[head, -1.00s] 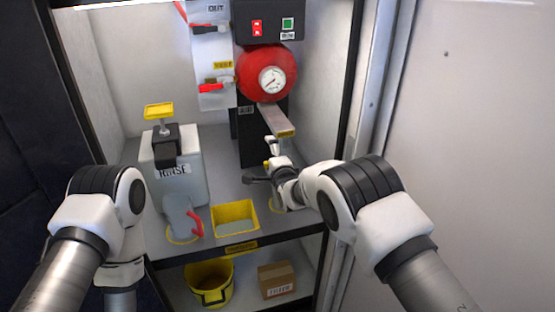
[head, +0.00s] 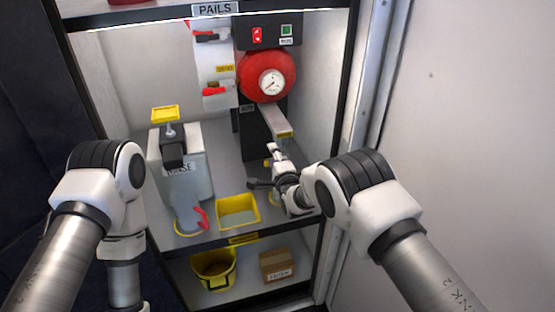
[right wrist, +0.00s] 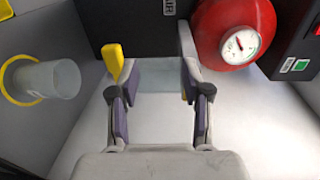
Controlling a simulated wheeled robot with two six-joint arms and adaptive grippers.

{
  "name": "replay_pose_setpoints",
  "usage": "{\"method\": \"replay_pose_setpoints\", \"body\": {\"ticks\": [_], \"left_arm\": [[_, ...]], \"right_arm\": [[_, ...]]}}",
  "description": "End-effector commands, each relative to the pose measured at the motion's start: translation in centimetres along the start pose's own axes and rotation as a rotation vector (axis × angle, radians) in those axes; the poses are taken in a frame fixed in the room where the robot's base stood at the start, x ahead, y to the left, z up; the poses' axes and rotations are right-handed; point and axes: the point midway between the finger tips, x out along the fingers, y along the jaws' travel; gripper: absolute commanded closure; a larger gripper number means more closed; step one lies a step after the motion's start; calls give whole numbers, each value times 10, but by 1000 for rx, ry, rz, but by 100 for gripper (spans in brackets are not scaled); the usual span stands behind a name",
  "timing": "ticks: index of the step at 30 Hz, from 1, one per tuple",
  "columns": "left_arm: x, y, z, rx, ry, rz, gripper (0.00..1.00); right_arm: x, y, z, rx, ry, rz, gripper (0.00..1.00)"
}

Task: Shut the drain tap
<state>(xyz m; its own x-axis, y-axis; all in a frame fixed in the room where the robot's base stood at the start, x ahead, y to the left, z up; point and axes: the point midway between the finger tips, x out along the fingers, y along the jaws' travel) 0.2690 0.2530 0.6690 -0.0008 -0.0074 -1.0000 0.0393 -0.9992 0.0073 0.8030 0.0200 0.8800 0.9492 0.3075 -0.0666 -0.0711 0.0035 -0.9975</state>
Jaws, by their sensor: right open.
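A small yellow handle (head: 267,162) stands low by the black column, just left of my right gripper (head: 271,166). In the right wrist view the yellow handle (right wrist: 115,62) lies just beyond the left-hand finger, and I cannot tell whether they touch. No readable label shows whether it is the drain tap. My right gripper (right wrist: 158,108) is open, and I see nothing gripped. My left gripper is out of view.
A grey ledge (head: 275,121) juts out above my right gripper, below the red tank (head: 265,75). Red levers (head: 214,91) sit on the white panel. A yellow tray (head: 238,212) and grey rinse tank (head: 180,180) stand left. A bucket (head: 213,268) and carton (head: 276,265) are below.

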Motion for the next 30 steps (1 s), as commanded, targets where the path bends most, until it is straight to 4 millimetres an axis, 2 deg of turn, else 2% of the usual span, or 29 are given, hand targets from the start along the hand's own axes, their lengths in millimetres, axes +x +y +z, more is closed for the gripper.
{"method": "replay_pose_setpoints", "body": {"ticks": [1,13,30], "left_arm": [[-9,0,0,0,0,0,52],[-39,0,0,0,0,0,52],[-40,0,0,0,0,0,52]], "right_arm": [[-5,-4,0,0,0,2,52],[-38,1,0,0,-1,4,52],[-42,4,0,0,-1,3,52]]}}
